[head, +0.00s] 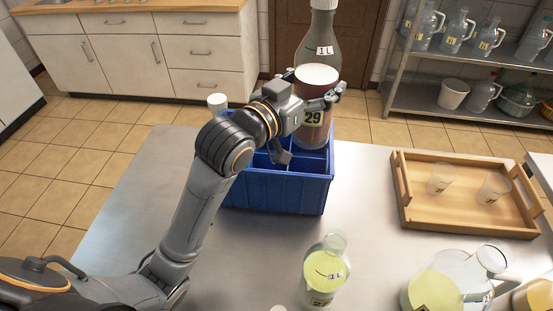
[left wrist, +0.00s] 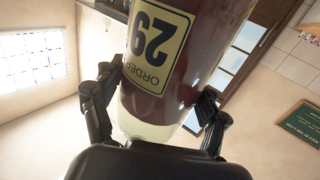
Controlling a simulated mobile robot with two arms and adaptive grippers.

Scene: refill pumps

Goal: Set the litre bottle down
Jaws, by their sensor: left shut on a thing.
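The litre bottle (head: 311,118) is tall and clear with dark red liquid, a "1L" mark on its neck and a yellow "29" label. My left gripper (head: 318,96) is shut around its body and holds it upright. In the left wrist view the bottle (left wrist: 165,60) fills the middle between the two fingers (left wrist: 155,105). In the head view the bottle's lower end is over or in the blue divided crate (head: 275,192); whether it touches the crate's floor cannot be seen. My right gripper is not in view.
A white-capped bottle (head: 217,102) shows behind my left arm at the crate. A bottle of yellow-green liquid (head: 325,275) and a jug (head: 435,287) stand at the front. A wooden tray (head: 413,215) with two cups is on the right. The metal table (head: 365,190) is clear between crate and tray.

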